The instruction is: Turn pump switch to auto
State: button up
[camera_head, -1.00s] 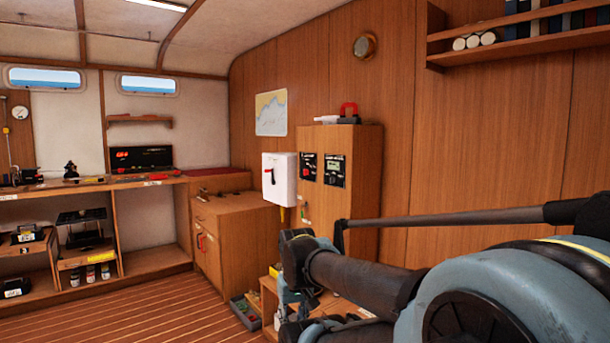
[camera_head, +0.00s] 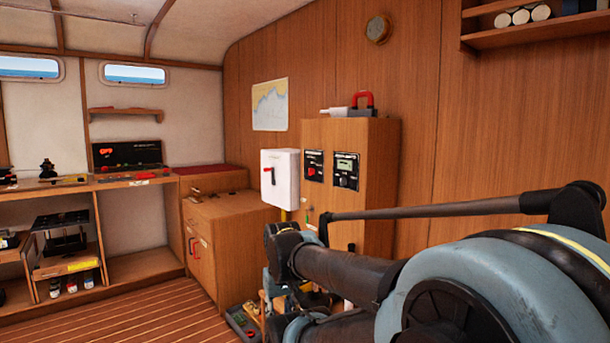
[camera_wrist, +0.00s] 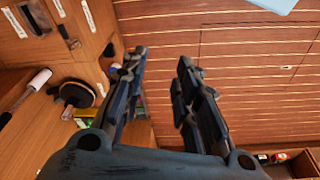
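Two black panels are on the face of a wooden cabinet (camera_head: 375,215) in the head view. The left panel (camera_head: 313,159) carries a red knob (camera_head: 312,172). The right panel (camera_head: 347,163) has a small display and a dark knob (camera_head: 344,182). The labels are too small to read, so I cannot tell which one is the pump switch. In the wrist view my gripper (camera_wrist: 162,57) is open, with nothing between its two dark fingers. It points over the floor, apart from the woodwork on the left. My arm hides the cabinet's lower part in the head view.
A white wall box (camera_head: 286,177) with a lever hangs left of the cabinet. A red-handled object (camera_head: 363,101) lies on the cabinet top. A low wooden counter (camera_head: 225,210) stands left. Striped floor (camera_head: 170,315) is clear at lower left. Wrist view shows a round black object (camera_wrist: 77,94).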

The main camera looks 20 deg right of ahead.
aim_at(311, 172)
jog(key=shift+r, duration=0.1)
jog(key=w+d+r+n+t+h, duration=0.1)
jog(key=w+d+r+n+h, duration=0.5)
jog(key=w+r, duration=0.6)
jog(key=w+d+r+n+h, duration=0.2)
jog(key=w+d+r+n, duration=0.2)
jog(key=w+d+r, duration=0.75)
jog(key=w+a+r+n+t+h, duration=0.15)
jog(key=w+n+h, duration=0.4)
jog(key=w, duration=1.35)
jog(key=w+r+n+t+h, duration=0.2)
jog(key=w+r+n+h, duration=0.3)
jog(key=w, duration=1.4)
jog(key=shift+n+g+y, duration=0.25)
jog(key=shift+n+y, duration=0.4)
jog(key=shift+y, duration=0.1)
jog(key=x, duration=0.5)
jog(key=f+x, duration=0.1)
jog(key=x, duration=0.5)
jog(key=f+x, duration=0.1)
jog(key=x, duration=0.4)
jog(key=shift+s+d+f, duration=0.1)
jog(key=shift+d+f, duration=0.1)
jog(key=shift+d, duration=0.15)
grip_shut()
